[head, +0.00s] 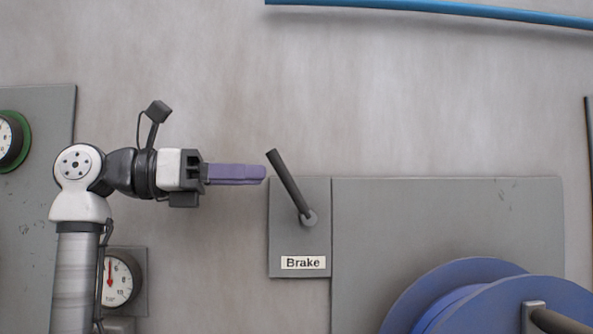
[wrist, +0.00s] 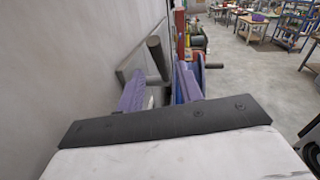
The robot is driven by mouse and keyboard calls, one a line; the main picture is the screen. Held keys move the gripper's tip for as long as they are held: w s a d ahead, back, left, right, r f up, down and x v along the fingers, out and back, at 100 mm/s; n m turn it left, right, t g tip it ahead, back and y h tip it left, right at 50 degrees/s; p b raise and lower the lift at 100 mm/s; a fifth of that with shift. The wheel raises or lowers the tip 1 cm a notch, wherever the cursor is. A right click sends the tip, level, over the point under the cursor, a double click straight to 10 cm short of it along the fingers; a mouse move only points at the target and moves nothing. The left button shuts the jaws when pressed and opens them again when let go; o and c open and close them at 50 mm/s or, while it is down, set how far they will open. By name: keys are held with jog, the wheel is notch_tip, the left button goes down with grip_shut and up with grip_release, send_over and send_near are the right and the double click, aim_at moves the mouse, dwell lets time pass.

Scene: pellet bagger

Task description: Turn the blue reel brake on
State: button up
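The brake lever (head: 288,182) is a dark grey rod on a grey plate (head: 284,243) with a "Brake" label (head: 303,262). It tilts up and to the left from its round pivot (head: 309,218). The blue reel (head: 455,295) is at the lower right, partly cut off. My gripper (head: 264,173) has purple fingers and points right, its tips just left of the lever in the head view. In the wrist view my gripper (wrist: 159,72) has its fingers apart, and the grey lever (wrist: 158,58) shows beyond the gap between them. I see no contact with it.
A large grey panel (head: 450,210) stands right of the brake plate. A gauge (head: 117,278) is below my arm, and a green-rimmed gauge (head: 12,140) is at the far left. A blue pipe (head: 430,10) crosses the top. The wall above my gripper is clear.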

aim_at(289, 185)
jog(key=d, duration=0.2)
jog(key=w+d+p, duration=0.1)
jog(key=d, duration=0.4)
jog(key=shift+w+d, duration=0.15)
jog(key=shift+d, duration=0.15)
jog(key=shift+c, duration=0.5)
grip_shut()
